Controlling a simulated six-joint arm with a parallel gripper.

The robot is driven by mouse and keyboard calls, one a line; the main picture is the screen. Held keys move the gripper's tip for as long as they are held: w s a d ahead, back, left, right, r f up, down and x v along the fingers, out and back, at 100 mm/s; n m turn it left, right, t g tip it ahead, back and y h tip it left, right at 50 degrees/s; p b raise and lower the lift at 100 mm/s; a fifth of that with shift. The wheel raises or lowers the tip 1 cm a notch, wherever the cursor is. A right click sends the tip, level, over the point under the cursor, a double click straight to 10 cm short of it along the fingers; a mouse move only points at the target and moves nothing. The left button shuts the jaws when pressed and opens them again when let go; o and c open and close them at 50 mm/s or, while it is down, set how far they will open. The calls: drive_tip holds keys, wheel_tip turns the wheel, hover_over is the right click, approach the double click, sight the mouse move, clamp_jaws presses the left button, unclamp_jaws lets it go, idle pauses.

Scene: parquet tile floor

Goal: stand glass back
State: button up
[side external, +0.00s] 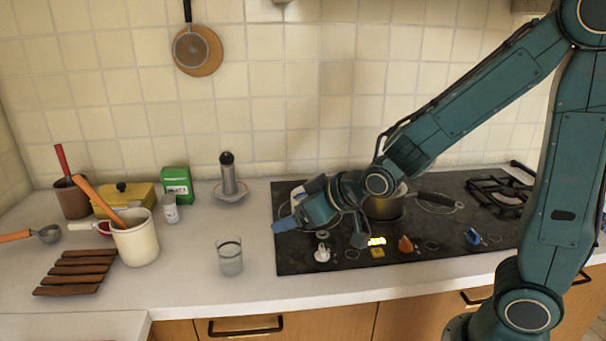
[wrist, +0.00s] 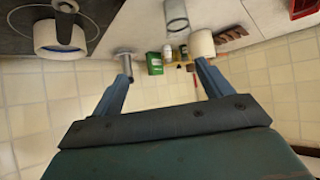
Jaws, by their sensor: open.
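A clear drinking glass (side external: 230,257) stands upright on the white counter, left of the black hob and close to the front edge. It also shows at the top of the wrist view (wrist: 176,15), beyond my fingers and apart from them. My gripper (side external: 284,226) is over the left edge of the hob, to the right of the glass and a little higher. In the wrist view my gripper (wrist: 163,72) has its two blue fingers spread with nothing held between them. The far finger is hidden in the side view.
A cream crock (side external: 136,240) and a dark slatted wooden trivet (side external: 77,272) stand left of the glass. Behind are a pepper mill (side external: 228,175) on a saucer, a green box (side external: 178,186) and a yellow box (side external: 124,198). A pan (side external: 384,207) is on the hob. Counter around the glass is clear.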

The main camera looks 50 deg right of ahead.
drive_tip(key=s+d+r+g, duration=0.1)
drive_tip(key=s+r, duration=0.3)
drive_tip(key=s, duration=0.6)
drive_tip(key=s+d+r+m+g, duration=0.1)
drive_tip(key=s+d+r+g, duration=0.1)
drive_tip(key=s, duration=0.9)
wheel_tip(320, 180, up, 2)
drive_tip(key=shift+s+d+r+g+h, duration=0.1)
drive_tip(key=shift+s+d+g+h, duration=0.2)
drive_tip(key=shift+g, duration=0.6)
drive_tip(key=shift+a, duration=0.1)
